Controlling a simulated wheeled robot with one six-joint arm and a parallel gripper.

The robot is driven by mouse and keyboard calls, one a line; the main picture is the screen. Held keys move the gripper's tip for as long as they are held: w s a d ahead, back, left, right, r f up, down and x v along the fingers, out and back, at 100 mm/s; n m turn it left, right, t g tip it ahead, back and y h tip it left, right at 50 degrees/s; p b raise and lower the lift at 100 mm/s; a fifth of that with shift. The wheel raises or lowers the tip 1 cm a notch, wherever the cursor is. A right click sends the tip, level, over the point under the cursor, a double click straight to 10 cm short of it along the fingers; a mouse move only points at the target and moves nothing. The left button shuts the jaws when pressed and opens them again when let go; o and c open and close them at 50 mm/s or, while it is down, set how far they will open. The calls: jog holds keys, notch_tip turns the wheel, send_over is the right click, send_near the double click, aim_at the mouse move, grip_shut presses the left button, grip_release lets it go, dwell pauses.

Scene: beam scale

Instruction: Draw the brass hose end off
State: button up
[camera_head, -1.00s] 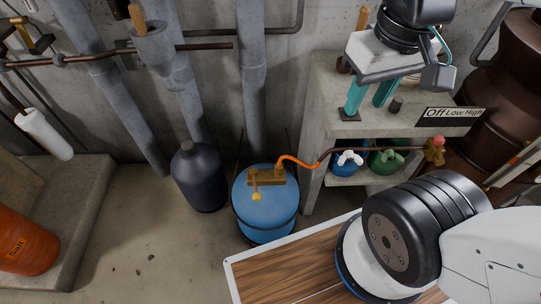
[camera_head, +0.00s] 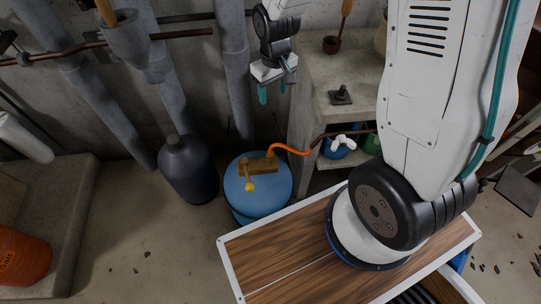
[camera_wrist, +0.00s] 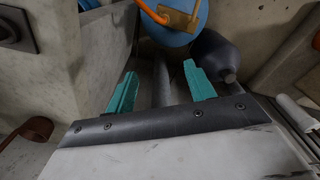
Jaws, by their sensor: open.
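The orange hose (camera_head: 290,148) curves from a dark pipe to a brass block (camera_head: 256,168) on top of the blue tank (camera_head: 258,196). The brass hose end (camera_head: 270,156) is small where the hose meets the block, and I cannot make out its shape. A yellow-knobbed brass lever (camera_head: 249,184) hangs at the block's front. My gripper (camera_head: 273,90) is open and empty, its teal fingers pointing down, above and behind the tank in the picture. In the wrist view the block (camera_wrist: 182,18) and hose (camera_wrist: 150,10) show at the top edge, beyond my fingers (camera_wrist: 160,72).
A stone shelf (camera_head: 335,110) stands right of the tank, with a small black knob piece (camera_head: 341,93) on it. A dark bottle (camera_head: 187,172) stands left. Vertical grey pipes (camera_head: 238,70) rise behind. The floor at front left is mostly clear.

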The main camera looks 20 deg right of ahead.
send_over(270, 153)
jog(key=w, duration=0.2)
notch_tip(270, 153, down, 14)
jog(key=shift+n+g, duration=0.3)
jog(key=shift+n, duration=0.4)
jog(key=f, duration=0.4)
jog(key=s+f, duration=0.1)
jog(key=f, duration=0.3)
jog(key=s+f, duration=0.1)
jog(key=f, duration=0.3)
jog(key=shift+d+f, duration=0.15)
jog(key=shift+d, duration=0.05)
notch_tip(270, 153, down, 6)
jog(key=shift+a, duration=0.15)
jog(key=c, duration=1.1)
